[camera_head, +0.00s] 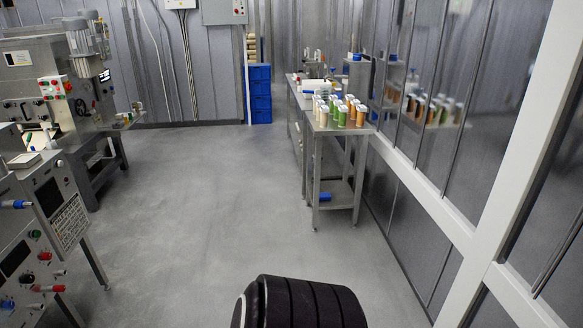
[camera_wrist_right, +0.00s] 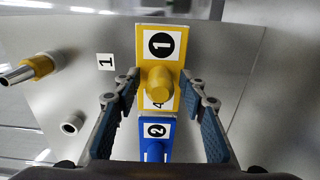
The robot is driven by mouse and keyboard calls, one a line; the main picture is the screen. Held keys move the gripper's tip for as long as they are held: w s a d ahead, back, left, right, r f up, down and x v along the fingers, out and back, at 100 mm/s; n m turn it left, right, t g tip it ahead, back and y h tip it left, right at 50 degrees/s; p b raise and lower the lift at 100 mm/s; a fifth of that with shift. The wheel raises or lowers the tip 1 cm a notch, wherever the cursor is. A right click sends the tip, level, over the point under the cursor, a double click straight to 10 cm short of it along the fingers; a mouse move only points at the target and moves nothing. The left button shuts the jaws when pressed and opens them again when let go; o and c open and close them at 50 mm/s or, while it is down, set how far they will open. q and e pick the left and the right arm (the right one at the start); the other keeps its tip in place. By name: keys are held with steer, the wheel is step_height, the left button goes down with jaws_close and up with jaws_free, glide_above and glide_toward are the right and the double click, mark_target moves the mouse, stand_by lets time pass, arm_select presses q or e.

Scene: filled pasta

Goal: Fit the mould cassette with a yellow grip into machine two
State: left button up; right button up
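In the right wrist view, a yellow block with a round yellow grip (camera_wrist_right: 159,82) is in the middle. My right gripper (camera_wrist_right: 160,88) is open, with one finger on each side of the yellow grip and visible gaps between. Whether the yellow block is the mould cassette, I cannot tell for sure. My left gripper is in neither view.
A steel panel (camera_wrist_right: 80,100) with a small label 1 and a yellow-collared metal tube (camera_wrist_right: 30,69) surrounds the blocks. In the head view, machines (camera_head: 80,95) stand left, a bottle-covered steel table (camera_head: 345,128) right, blue crates (camera_head: 260,95) behind. The middle floor is clear.

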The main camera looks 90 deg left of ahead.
jaws_close()
steer(key=shift+r, duration=0.1)
steer(key=shift+s, duration=0.6)
stand_by(0.8)
steer(key=s+b, duration=0.1)
steer(key=s, duration=0.5)
steer(key=shift+s+d, duration=0.15)
steer(key=shift+s, duration=0.15)
stand_by(0.9)
stand_by(0.3)
